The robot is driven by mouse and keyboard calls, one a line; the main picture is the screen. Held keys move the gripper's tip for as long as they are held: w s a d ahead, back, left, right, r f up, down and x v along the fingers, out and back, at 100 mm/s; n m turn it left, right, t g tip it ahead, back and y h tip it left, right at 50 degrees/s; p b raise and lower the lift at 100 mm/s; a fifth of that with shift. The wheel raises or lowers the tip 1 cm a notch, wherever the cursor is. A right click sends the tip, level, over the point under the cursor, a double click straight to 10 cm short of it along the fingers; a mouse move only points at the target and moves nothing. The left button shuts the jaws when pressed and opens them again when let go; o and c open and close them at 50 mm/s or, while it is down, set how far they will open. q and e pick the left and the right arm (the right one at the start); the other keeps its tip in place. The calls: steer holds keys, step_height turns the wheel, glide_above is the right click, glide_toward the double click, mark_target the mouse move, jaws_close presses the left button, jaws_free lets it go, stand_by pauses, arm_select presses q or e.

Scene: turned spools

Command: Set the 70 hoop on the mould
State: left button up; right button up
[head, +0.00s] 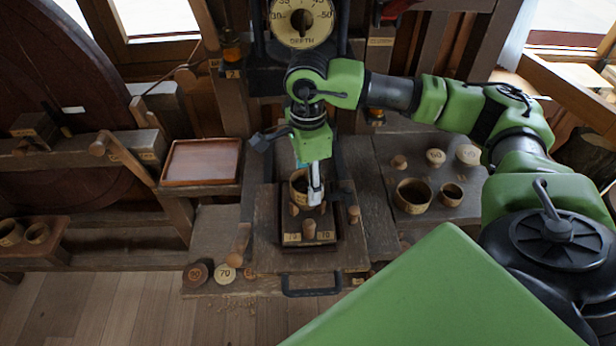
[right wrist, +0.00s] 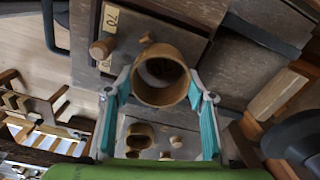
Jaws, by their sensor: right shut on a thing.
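My right gripper (head: 315,197) points down over the middle of the bench and is shut on a wooden hoop (head: 299,187). In the right wrist view the hoop (right wrist: 161,76) sits between the two fingertips, its round opening facing the camera. No number on it is readable. Below it is a dark framed block (head: 323,236), which looks like the mould, with short wooden pegs (head: 309,229) and pale number labels (head: 292,239). The hoop appears above or among the pegs; I cannot tell whether it touches the block. My left gripper is not in view.
Two loose hoops, a larger (head: 413,195) and a smaller (head: 451,194), stand on the right bench near numbered discs (head: 468,154). More discs, one marked 70 (head: 224,273), lie front left. A reddish tray (head: 202,162) is at left. A depth dial (head: 302,20) stands behind.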

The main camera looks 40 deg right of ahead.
steer(key=shift+f+b, duration=0.3)
steer(key=o, duration=0.7)
steer(key=shift+o, duration=0.2)
steer(key=shift+r, duration=0.1)
steer(key=shift+r+p, duration=0.25)
steer(key=shift+p, duration=0.1)
steer(key=shift+w+r, duration=0.15)
steer(key=shift+r, duration=0.05)
step_height(320, 180, up, 12)
steer(key=b, duration=0.3)
steer(key=shift+f, duration=0.2)
